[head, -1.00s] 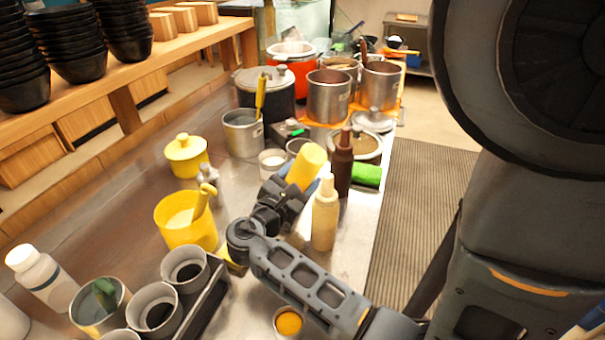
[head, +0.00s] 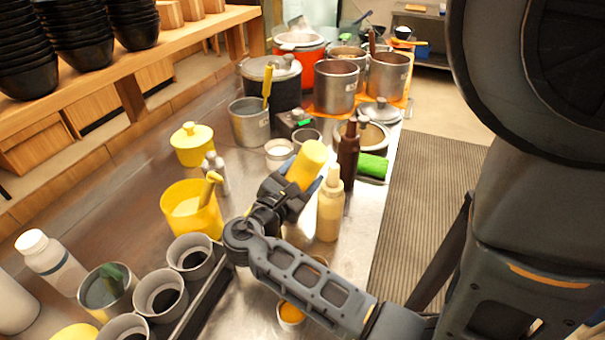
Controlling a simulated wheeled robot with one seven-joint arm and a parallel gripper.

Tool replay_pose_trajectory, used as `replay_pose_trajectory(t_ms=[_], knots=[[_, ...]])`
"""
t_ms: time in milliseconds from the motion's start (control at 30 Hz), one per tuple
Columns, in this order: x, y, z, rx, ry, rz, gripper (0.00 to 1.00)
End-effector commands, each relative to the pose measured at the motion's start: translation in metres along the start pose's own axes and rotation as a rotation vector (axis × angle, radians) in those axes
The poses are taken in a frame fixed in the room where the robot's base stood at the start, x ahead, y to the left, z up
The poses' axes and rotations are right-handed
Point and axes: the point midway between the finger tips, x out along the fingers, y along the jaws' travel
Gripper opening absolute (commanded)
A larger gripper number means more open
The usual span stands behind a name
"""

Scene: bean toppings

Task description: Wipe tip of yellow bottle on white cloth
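My gripper (head: 296,187) is shut on a yellow bottle (head: 307,165), seen as a tilted yellow cylinder in the head view. Its wider end points up and to the right. Its tip is not visible; the gripper covers the lower end. The bottle is above the steel counter, just left of a brown bottle and a cream bottle. I cannot make out a white cloth in this view.
A cream bottle (head: 330,205) and a brown bottle (head: 348,155) stand close to the right. A green cloth or sponge (head: 372,166) lies near the counter's right edge. A yellow tub (head: 190,210), grey cups (head: 160,292) and a steel pot (head: 249,122) stand to the left.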

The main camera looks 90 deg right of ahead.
Motion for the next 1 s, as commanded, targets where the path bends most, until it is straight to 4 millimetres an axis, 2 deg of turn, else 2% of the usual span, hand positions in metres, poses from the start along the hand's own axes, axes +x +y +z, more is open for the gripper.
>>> replay_pose_trajectory(t_ms=[700, 1000], knots=[[0.000, 0.021, 0.051, 0.003, -0.001, 0.000, 0.57], [0.000, 0.023, 0.056, 0.001, -0.001, 0.000, 0.57]])
